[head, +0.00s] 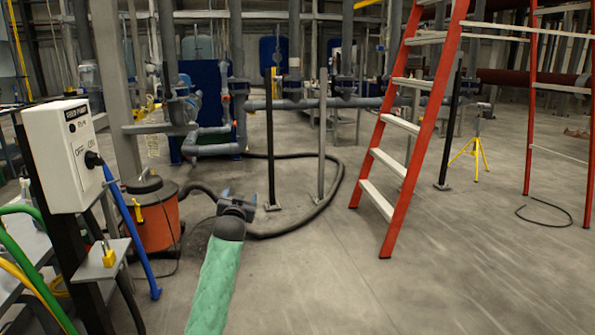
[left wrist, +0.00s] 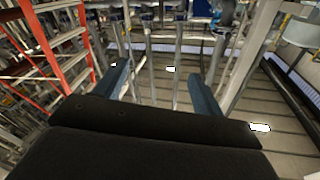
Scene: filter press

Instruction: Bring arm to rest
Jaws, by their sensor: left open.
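My left arm, in a green sleeve, reaches up from the bottom of the head view. My left gripper (head: 238,200) is at its end, over the open floor to the right of the orange vacuum. In the left wrist view its two blue-grey fingers (left wrist: 162,88) stand wide apart with nothing between them. My right gripper does not show in either view.
A white switch box (head: 58,152) on a black post stands at the left, by an orange shop vacuum (head: 154,225) with a black hose (head: 300,228). A red stepladder (head: 420,130) stands right of centre. Pipes fill the back. The floor (head: 400,295) at front right is clear.

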